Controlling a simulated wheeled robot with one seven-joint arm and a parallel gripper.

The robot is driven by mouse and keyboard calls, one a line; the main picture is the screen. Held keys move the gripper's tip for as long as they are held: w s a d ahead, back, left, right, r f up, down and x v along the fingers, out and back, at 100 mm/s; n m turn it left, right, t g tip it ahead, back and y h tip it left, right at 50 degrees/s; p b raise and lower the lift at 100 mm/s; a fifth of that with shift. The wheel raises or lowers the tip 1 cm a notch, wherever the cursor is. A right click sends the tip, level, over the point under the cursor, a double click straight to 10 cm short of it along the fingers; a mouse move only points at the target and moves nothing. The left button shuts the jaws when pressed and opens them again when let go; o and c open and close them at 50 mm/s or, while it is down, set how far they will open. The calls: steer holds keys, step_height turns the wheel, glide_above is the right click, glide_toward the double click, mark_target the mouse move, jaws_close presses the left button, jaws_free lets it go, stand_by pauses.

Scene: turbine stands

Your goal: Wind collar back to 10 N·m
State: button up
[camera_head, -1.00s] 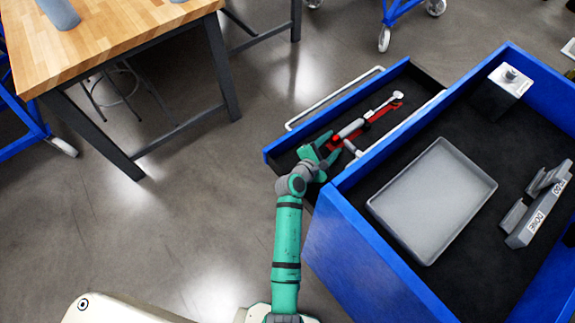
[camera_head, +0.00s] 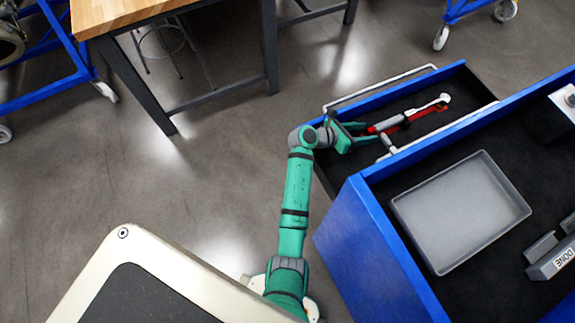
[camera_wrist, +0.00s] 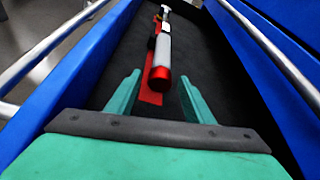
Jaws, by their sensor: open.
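A torque wrench (camera_head: 389,122) with a silver head and a grey and red handle lies in the open drawer (camera_head: 480,92) of the blue cabinet. In the wrist view the wrench (camera_wrist: 161,57) points away from me, its handle end nearest. A red strip (camera_wrist: 151,97) lies under it. My gripper (camera_head: 368,136) is in the drawer at the handle end. In the wrist view my gripper (camera_wrist: 160,92) is open, with its two green fingers apart, one on each side of the handle end. I cannot tell whether either touches it. The collar and its scale are too small to read.
The blue cabinet top (camera_head: 353,225) holds a grey tray (camera_head: 460,212) and a grey holder marked DONE (camera_head: 555,258). Silver rails (camera_wrist: 275,52) run along both sides of the drawer. A wooden-topped table (camera_head: 120,12) stands at upper left, with clear floor between.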

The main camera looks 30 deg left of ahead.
steer(key=v, duration=1.1)
steer(key=shift+d, duration=0.1)
steer(key=s+a+r+m+t+y, duration=0.1)
steer(key=s+a+m+y, duration=0.15)
steer(key=s+a, duration=0.3)
steer(key=s+a+r+m+t+y, duration=0.1)
steer(key=s+a+r+m+y, duration=0.1)
steer(key=s+a+y, duration=0.4)
steer(key=s+d+f+m, duration=0.1)
steer(key=s+f+m, duration=0.3)
steer(key=s+f, duration=0.1)
steer(key=shift+s+y, duration=0.45)
steer(key=shift+m, duration=0.25)
